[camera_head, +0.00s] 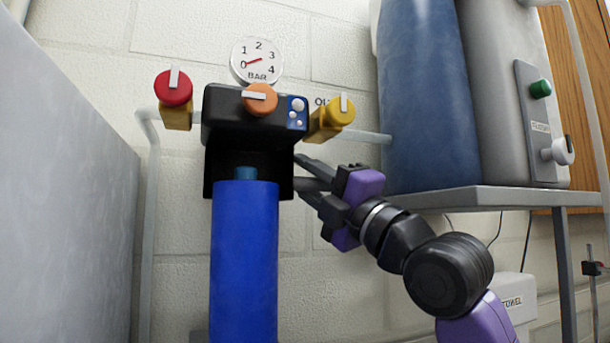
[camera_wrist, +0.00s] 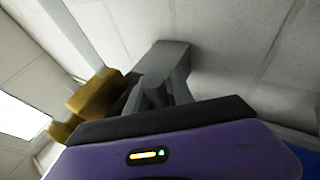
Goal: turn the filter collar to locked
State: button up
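A blue filter cylinder (camera_head: 244,265) hangs upright under a black filter head (camera_head: 228,110). A short teal neck (camera_head: 246,173) shows between them; I cannot make out a separate collar or its lock marks. An orange knob (camera_head: 260,99) with a white bar, nearly level, is on the front of the head. My gripper (camera_head: 298,171) is just right of the head's lower part, its two grey fingers pointing left and apart, with nothing seen between them. Its fingers also show in the wrist view (camera_wrist: 168,72). Whether the tips touch the head is unclear.
A red-knobbed valve (camera_head: 174,88) is left of the head and a yellow-knobbed valve (camera_head: 340,109) right, above my gripper. A gauge (camera_head: 257,61) reads low. A shelf (camera_head: 480,199) with a blue tank (camera_head: 422,100) stands right. A grey panel (camera_head: 65,190) closes the left.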

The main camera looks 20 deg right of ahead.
grip_shut()
jog(key=shift+f, duration=0.1)
dwell(1.2)
